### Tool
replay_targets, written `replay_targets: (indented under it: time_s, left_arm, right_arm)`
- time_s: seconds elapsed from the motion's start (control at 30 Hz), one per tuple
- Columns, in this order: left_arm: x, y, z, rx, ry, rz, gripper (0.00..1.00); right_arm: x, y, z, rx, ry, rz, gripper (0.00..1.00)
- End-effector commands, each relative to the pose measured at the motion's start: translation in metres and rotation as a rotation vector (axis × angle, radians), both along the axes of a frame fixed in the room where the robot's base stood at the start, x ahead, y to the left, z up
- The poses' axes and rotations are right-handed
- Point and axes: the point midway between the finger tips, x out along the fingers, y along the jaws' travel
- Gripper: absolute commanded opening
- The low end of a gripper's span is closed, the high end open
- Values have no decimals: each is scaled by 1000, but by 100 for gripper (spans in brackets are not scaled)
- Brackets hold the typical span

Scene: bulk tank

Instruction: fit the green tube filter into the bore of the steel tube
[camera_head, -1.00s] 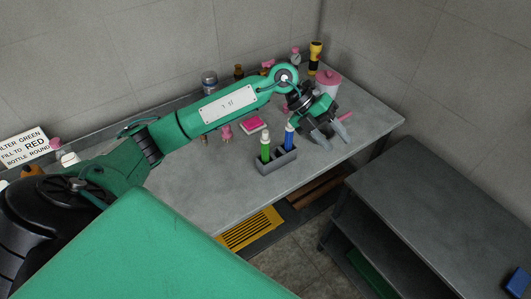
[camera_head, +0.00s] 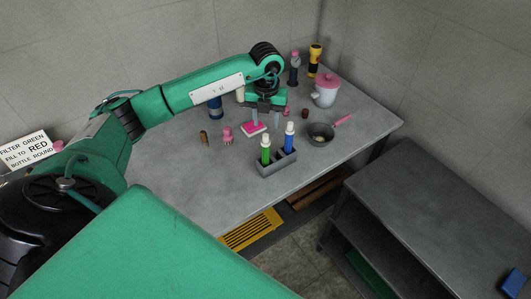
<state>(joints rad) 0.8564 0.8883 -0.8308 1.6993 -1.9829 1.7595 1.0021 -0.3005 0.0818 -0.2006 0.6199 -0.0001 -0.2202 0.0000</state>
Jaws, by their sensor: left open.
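A green tube with a white top (camera_head: 266,149), which looks like the green tube filter, stands upright in the left part of a grey holder (camera_head: 277,168). A blue one with a white top (camera_head: 289,137) stands beside it on the right. My left gripper (camera_head: 266,119) is open and points down behind the holder, its fingers close to a pink and white pad (camera_head: 253,128). I see nothing between its fingers, and it is apart from the green tube. I cannot pick out the steel tube or its bore with certainty. My right gripper is out of view.
A dark pan (camera_head: 320,134) with a pink handle sits right of the holder. A white pot with a pink lid (camera_head: 325,92), a yellow and black torch (camera_head: 314,61) and a grey upright item (camera_head: 294,69) stand behind. The bench front left is clear.

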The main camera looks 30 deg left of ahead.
Motion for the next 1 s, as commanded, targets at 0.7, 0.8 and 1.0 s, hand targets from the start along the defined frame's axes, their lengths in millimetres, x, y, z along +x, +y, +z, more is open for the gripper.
replay_targets:
  time_s: [0.7, 0.8, 1.0]
  left_arm:
    - [3, 4, -62, -2, -1, -2, 44]
    - [3, 4, -62, -2, -1, -2, 44]
    - [3, 4, -62, -2, -1, -2, 16]
  right_arm:
    - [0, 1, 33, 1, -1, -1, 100]
    - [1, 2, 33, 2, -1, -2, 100]
    - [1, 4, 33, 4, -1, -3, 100]
